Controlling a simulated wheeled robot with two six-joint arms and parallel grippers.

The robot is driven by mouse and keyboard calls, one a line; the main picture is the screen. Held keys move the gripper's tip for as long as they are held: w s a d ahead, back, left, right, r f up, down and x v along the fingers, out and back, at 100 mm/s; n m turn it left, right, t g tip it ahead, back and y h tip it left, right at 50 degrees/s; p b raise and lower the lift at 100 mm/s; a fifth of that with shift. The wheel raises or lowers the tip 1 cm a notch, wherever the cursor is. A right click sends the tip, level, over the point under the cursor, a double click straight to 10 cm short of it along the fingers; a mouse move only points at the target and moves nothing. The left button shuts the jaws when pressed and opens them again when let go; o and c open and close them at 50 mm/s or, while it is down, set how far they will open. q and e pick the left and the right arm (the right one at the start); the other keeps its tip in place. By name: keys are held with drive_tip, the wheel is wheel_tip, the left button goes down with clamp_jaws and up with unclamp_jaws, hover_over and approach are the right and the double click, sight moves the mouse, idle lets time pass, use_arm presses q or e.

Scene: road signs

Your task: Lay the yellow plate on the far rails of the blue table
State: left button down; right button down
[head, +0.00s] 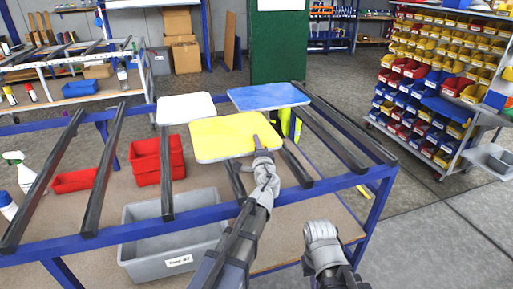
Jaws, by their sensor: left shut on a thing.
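The yellow plate (222,137) is roughly level over the middle rails of the blue table (140,236), just nearer to me than the blue plate. My left gripper (259,146) is shut on its near right edge. Whether the plate touches the rails or hangs just above them I cannot tell. The dark rails (330,139) run from near to far across the table frame. Part of them is hidden under the plate. My right arm shows at the lower middle, but its fingers are not visible.
A white plate (185,107) and a blue plate (268,96) lie at the far side of the rails. Red bins (158,160) and a grey crate (172,250) stand on the lower shelf. A spray bottle (20,172) is at the left. Rails at the right are bare.

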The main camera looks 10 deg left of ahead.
use_arm(q)
drive_tip(key=c, duration=1.2)
unclamp_jaws()
drive_tip(key=shift+c, duration=0.2)
drive_tip(key=o, duration=0.4)
drive_tip(key=shift+o, duration=0.2)
drive_tip(key=shift+r, duration=0.15)
drive_tip(key=v, duration=0.7)
drive_tip(key=shift+s, duration=0.3)
